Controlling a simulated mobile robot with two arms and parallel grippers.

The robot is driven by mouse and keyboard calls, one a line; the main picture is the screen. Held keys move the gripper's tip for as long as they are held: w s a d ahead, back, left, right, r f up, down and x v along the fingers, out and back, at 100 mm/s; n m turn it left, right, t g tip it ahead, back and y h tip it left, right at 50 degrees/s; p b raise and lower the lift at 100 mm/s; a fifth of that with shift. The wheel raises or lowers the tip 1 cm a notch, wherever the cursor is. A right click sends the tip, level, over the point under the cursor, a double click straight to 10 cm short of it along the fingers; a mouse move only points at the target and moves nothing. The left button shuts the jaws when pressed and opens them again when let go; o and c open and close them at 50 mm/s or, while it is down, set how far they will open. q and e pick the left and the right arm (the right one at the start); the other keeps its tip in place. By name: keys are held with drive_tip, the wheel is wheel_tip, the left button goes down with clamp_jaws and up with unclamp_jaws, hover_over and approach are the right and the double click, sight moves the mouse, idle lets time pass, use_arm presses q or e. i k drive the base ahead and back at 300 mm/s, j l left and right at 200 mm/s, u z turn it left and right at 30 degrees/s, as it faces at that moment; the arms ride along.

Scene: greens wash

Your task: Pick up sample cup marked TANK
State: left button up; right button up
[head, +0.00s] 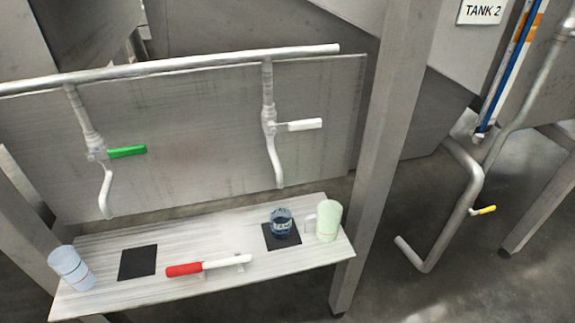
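A small clear cup with dark blue tones (281,223) stands upright on the right black square mat (289,243) on the table. It bears pale marks, too small to read surely as TANK. A pale blue, translucent cup (71,268) with thin lines around it stands at the table's left end; I can read no word on it. Neither of my grippers is in view.
The narrow light table (210,297) also holds a pale green jug (328,220) close beside the right cup, a red-and-white handled tool (208,265) on small supports, and an empty left black mat (138,263). Pipes with a green-handled valve (127,151) and white-handled valve (304,125) hang behind. A grey post (378,160) stands at right.

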sight(280, 217)
drive_tip(key=k+l, duration=0.1)
drive_tip(key=l, duration=0.85)
drive_tip(key=k+l+u, duration=0.1)
drive_tip(key=l, duration=0.4)
drive_tip(key=k+l, duration=0.15)
drive_tip(key=l, duration=0.3)
